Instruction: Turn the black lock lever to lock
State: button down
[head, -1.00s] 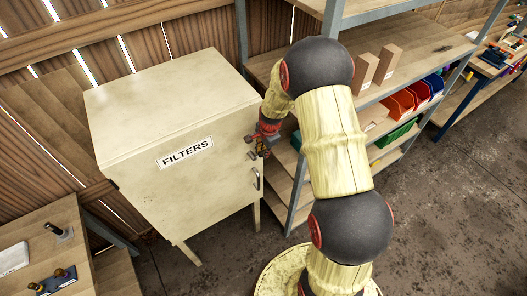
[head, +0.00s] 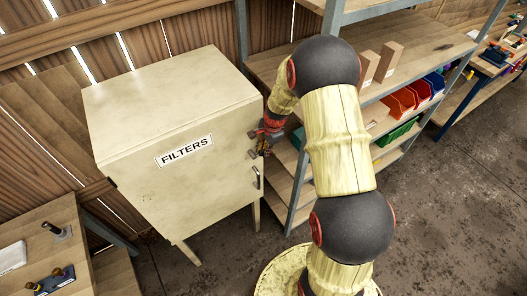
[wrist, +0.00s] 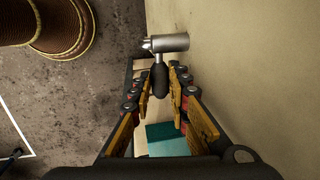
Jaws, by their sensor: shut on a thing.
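The black lock lever (wrist: 159,80) shows in the wrist view, below a silver cylinder (wrist: 168,43) at the pale door face. My gripper (wrist: 160,88) has its fingertips on both sides of the lever and is shut on it. In the head view my gripper (head: 260,145) is at the right edge of the front of the cream FILTERS cabinet (head: 165,120). The lever cannot be made out there behind the fingers. The cabinet door is closed.
A metal door handle (head: 257,178) sits just below my gripper. A shelf rack (head: 400,62) with boxes and coloured bins stands close on the right. A wooden bench (head: 50,225) is at the lower left. Concrete floor (head: 440,210) is clear at the right.

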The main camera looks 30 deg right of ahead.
jog(key=shift+d+f+y+b, duration=0.2)
jog(key=shift+f+y+b, duration=0.35)
jog(key=shift+b, duration=0.35)
jog(key=shift+a+r+y+b, duration=0.1)
jog(key=shift+y+b, duration=0.3)
jog(key=shift+y, duration=0.05)
jog(key=c, duration=2)
grip_release()
jog(key=v, duration=1.2)
jog(key=shift+w, duration=0.1)
jog(key=shift+c, duration=0.4)
